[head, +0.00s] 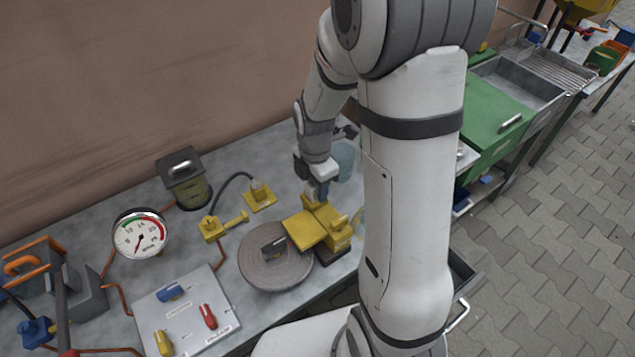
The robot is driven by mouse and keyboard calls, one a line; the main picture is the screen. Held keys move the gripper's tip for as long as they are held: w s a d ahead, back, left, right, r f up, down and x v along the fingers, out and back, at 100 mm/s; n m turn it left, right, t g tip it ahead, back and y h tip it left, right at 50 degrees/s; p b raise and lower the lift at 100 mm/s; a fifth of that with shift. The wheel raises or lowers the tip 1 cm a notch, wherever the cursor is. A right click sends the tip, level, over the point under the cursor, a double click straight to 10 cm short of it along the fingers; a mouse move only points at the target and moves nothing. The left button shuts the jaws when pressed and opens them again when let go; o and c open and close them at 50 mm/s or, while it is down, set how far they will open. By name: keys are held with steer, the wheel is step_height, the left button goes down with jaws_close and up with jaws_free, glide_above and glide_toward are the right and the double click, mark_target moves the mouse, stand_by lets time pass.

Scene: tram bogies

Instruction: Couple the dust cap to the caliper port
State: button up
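The yellow caliper (335,238) stands at the right edge of the grey disc (262,268) on the bench, with a flat yellow plate reaching left over the disc. My gripper (317,192) points down at the back of the caliper, directly over or touching it. A small dark blue part shows at the fingertips. I cannot tell whether it is the dust cap or part of the fingers. The caliper port is hidden or too small to make out. Whether the fingers are open or shut does not show.
Left of the caliper are yellow fittings with a black hose (232,190), a pressure gauge (140,235), a lidded canister (184,180) and a panel with coloured levers (186,308). A translucent container (345,160) stands close behind my gripper. The wall bounds the back.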

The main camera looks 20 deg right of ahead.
steer(key=shift+o, duration=1.3)
steer(key=shift+r, duration=0.1)
step_height(320, 180, up, 7)
steer(key=shift+r, duration=0.3)
steer(key=shift+s+r+m, duration=0.2)
steer(key=shift+r+m, duration=0.1)
steer(key=shift+m, duration=0.1)
steer(key=s+r+m+t, duration=0.1)
steer(key=s+r+m, duration=0.3)
steer(key=s+m, duration=0.3)
steer(key=s+r+m+t, duration=0.2)
steer(key=s+r+m, duration=0.2)
steer(key=m, duration=0.9)
steer(key=shift+s+d+r+m, duration=0.2)
steer(key=shift+s+m, duration=0.2)
steer(key=shift+s, duration=1.05)
